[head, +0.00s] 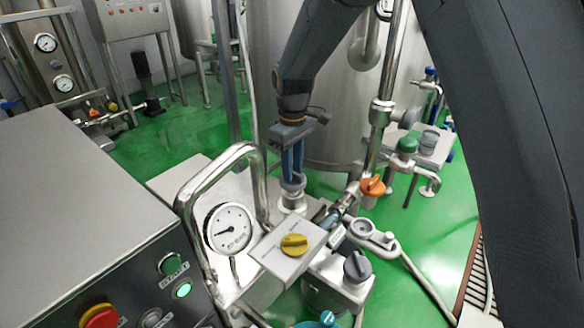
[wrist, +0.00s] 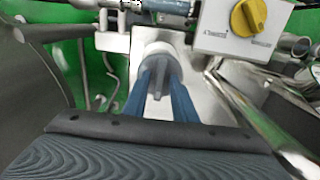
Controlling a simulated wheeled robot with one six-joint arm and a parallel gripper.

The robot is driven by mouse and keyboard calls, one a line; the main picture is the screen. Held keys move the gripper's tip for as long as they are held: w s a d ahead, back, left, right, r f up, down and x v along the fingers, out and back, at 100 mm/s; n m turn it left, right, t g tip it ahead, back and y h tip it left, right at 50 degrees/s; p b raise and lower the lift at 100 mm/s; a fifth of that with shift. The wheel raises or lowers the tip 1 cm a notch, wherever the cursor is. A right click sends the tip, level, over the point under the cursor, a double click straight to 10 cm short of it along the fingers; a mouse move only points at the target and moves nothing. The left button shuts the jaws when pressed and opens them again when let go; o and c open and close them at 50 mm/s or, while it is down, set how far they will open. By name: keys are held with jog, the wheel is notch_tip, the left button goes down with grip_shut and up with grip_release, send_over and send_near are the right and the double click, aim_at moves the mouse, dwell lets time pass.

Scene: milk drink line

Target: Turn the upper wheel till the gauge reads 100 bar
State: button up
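The pressure gauge (head: 230,228) is a round white dial at the left of the bench in the head view. Its dark needle points left; the figures are too small to read. A grey lobed wheel (wrist: 162,62) sits on a pale metal block in the wrist view, and partly shows in the head view (head: 292,186). My gripper (head: 292,176) points down over this wheel. Its two blue fingers (wrist: 163,80) lie on either side of a wheel lobe and look closed against it. Another dark grey wheel (head: 357,266) stands lower right, apart from my gripper.
A box with a yellow knob (head: 294,244) stands close beside the gripped wheel. A bent steel rail (head: 225,160) rises at the left. An orange knob (head: 372,186) and pipes stand at the right. A control panel with a green start button (head: 170,263) fills the lower left.

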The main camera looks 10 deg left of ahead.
grip_shut()
jog(key=shift+m, duration=0.5)
jog(key=m+p, duration=0.1)
jog(key=m, duration=0.2)
jog(key=shift+r+m, duration=0.15)
jog(key=shift+m, duration=0.15)
jog(key=shift+w+m+p, duration=0.15)
jog(key=shift+m+p, duration=0.55)
jog(key=shift+m, duration=1.4)
jog(key=shift+o, duration=1.1)
grip_release()
